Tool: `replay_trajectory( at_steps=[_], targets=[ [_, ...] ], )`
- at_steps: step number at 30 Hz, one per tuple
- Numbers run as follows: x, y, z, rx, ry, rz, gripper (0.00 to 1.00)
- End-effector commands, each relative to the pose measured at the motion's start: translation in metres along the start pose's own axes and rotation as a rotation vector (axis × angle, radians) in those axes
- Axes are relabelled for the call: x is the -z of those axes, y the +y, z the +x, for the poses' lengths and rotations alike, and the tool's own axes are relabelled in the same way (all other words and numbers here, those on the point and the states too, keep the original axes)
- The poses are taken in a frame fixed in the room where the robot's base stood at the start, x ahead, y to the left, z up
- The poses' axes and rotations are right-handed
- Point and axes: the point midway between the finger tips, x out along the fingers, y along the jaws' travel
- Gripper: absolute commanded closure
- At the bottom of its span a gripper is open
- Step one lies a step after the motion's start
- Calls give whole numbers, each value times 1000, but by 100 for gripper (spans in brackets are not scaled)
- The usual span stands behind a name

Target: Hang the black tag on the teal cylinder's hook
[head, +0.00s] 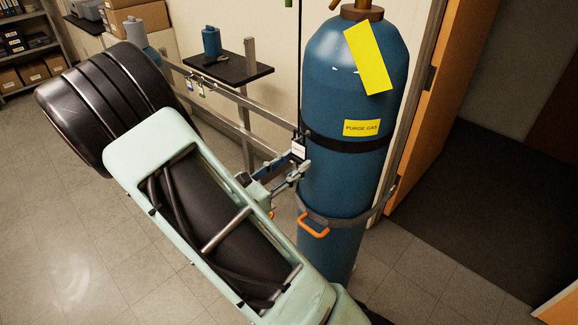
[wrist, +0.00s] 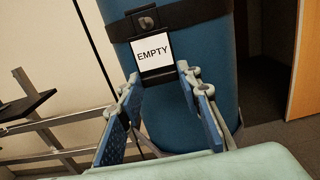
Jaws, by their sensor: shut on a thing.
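The teal cylinder (head: 345,95) stands upright at right and fills the middle of the wrist view (wrist: 178,110). The black tag (head: 298,149) has a white label reading EMPTY and is upright in front of the cylinder's black strap (head: 350,144). In the wrist view the tag (wrist: 156,73) has an opening at its top, where a small rounded grey piece, seemingly the hook (wrist: 147,22), shows. I cannot tell whether the hook passes through. My gripper (wrist: 159,75) is shut on the tag's lower edge; it also shows in the head view (head: 299,170).
A lower grey band with an orange handle (head: 313,226) circles the cylinder below my gripper. A grey rail (head: 225,98) with small hanging tags runs along the wall at left. A dark shelf (head: 232,70) holds a small blue bottle (head: 211,42). An orange door (head: 440,100) stands right.

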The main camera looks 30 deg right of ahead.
Motion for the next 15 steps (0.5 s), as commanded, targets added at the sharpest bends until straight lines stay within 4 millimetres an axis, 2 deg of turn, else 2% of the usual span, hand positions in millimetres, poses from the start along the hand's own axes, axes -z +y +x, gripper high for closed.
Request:
replay_trajectory(
  at_steps=[6,15],
  targets=[
    [0,-1,8,2,1,0,100],
    [0,0,8,1,1,0,100]
  ],
)
